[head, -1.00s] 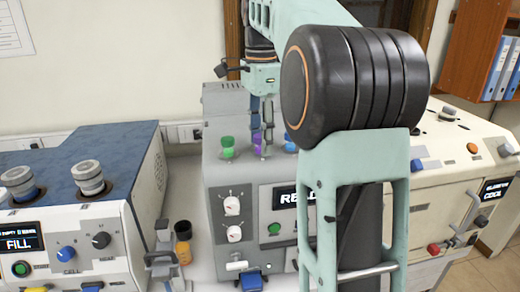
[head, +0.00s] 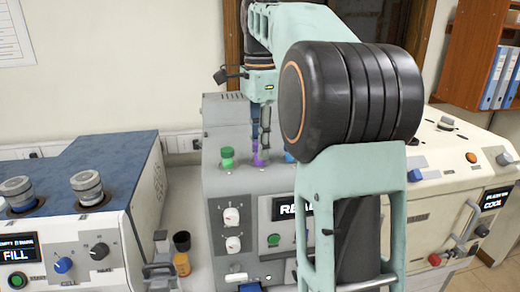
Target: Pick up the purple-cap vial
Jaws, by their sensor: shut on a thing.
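The purple-cap vial (head: 261,158) stands at the top of the grey machine in the middle, largely hidden by my fingers. Only some purple shows between and below them. My gripper (head: 261,150) points straight down from above and is shut on this vial. The vial appears to be still at its place in the machine's top; I cannot tell whether it is lifted at all. A green-cap vial (head: 227,157) stands just to the left. A blue-cap vial (head: 289,157) shows to the right, partly hidden by my arm.
The grey machine (head: 222,195) has knobs and a partly covered display on its front. A blue-topped machine (head: 85,155) stands left and a cream machine (head: 440,205) right. A small jar with amber contents (head: 182,264) stands in the gap at the left.

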